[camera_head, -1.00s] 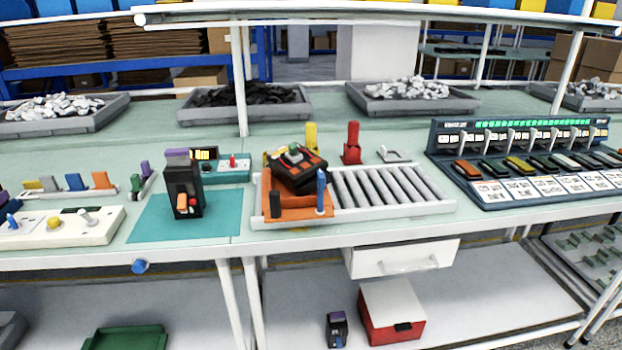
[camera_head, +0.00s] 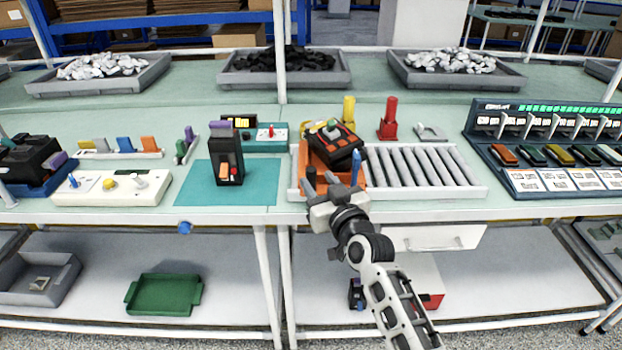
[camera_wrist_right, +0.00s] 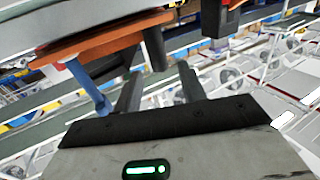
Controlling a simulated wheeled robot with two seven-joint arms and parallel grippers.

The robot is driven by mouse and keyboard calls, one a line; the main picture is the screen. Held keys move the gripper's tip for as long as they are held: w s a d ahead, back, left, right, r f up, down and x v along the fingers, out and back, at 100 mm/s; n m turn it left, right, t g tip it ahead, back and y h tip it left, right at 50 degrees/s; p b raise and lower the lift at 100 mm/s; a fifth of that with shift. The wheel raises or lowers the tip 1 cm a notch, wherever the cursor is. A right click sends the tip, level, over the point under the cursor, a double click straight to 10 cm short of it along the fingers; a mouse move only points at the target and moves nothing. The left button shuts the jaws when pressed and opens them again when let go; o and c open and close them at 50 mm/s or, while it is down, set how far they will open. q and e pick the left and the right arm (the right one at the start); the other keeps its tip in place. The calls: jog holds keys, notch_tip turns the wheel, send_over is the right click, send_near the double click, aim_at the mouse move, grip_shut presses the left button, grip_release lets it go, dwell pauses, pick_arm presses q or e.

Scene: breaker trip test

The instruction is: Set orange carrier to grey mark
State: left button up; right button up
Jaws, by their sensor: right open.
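The orange carrier (camera_head: 325,173) sits at the left end of the roller track, with a black and orange device (camera_head: 335,144) lying tilted on it. A blue post (camera_head: 355,168) and a dark post (camera_head: 311,178) stand on the carrier's front part. My right gripper (camera_head: 321,184) is open and empty just in front of the carrier, its fingers close to the dark post. In the right wrist view the carrier (camera_wrist_right: 100,45) and blue post (camera_wrist_right: 88,88) are near the open fingers (camera_wrist_right: 159,70). I cannot make out the grey mark. My left gripper is out of view.
Grey rollers (camera_head: 420,166) lie to the carrier's right. A black breaker unit (camera_head: 226,158) stands on a teal mat (camera_head: 258,183) to the left. Yellow (camera_head: 348,111) and red (camera_head: 388,120) posts stand behind. A breaker panel (camera_head: 540,150) is at the right.

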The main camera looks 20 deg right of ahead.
aim_at(313, 175)
jog(key=w, duration=0.2)
jog(key=w+b, duration=0.1)
jog(key=w, duration=0.1)
jog(key=shift+a+f+b, duration=0.1)
jog(key=shift+a+b, duration=0.1)
jog(key=shift+b, duration=0.1)
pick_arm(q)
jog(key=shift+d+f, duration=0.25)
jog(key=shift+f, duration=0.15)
pick_arm(e)
jog(key=shift+w, duration=0.4)
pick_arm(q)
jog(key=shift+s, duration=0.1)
pick_arm(e)
grip_shut()
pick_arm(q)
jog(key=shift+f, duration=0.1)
